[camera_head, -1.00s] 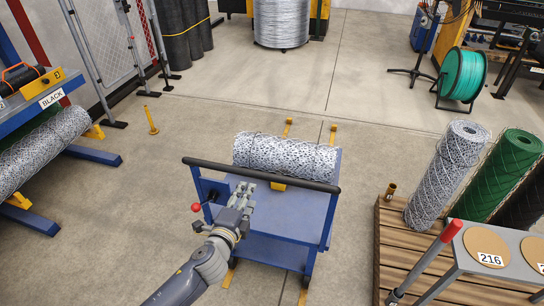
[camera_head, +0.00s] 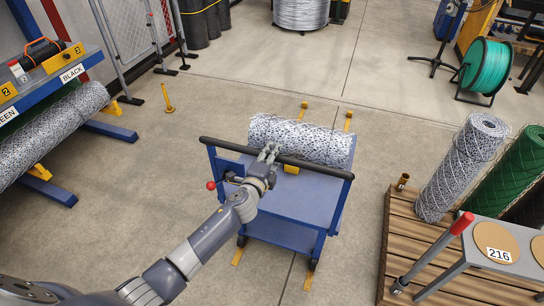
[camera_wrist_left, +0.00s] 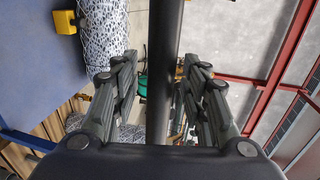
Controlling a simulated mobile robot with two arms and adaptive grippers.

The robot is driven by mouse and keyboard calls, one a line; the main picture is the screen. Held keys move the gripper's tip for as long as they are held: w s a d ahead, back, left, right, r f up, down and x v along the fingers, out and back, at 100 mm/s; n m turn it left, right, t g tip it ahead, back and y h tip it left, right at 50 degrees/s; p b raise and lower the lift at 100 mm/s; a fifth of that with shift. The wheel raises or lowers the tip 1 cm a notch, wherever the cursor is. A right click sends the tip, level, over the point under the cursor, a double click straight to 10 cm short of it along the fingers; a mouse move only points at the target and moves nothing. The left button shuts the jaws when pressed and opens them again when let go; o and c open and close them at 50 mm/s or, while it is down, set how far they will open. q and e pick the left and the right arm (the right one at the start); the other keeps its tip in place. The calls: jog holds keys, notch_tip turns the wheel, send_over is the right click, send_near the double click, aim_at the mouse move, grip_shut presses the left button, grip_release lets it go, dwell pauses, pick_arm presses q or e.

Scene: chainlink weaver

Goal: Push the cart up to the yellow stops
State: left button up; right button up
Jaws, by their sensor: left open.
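The blue cart (camera_head: 292,200) stands in the middle of the floor, with a speckled wire-mesh roll (camera_head: 300,138) lying across it. Its black push handle (camera_head: 320,171) runs along the near side. Two yellow stops (camera_head: 303,105) (camera_head: 348,119) show on the floor beyond the cart, apart from it. My left gripper (camera_head: 269,152) is at the handle, left of its middle. In the left wrist view the open fingers (camera_wrist_left: 160,80) lie on either side of the handle bar (camera_wrist_left: 164,50). My right gripper is not in view.
Yellow floor lines (camera_head: 309,279) show under the cart. A wooden pallet (camera_head: 400,235) with upright mesh rolls stands to the right, with a red-gripped lever (camera_head: 462,223) near it. A blue rack (camera_head: 108,131) stands at left. The floor beyond the stops is clear.

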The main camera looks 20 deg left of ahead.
pick_arm(q)
grip_shut()
jog(key=shift+w, duration=0.1)
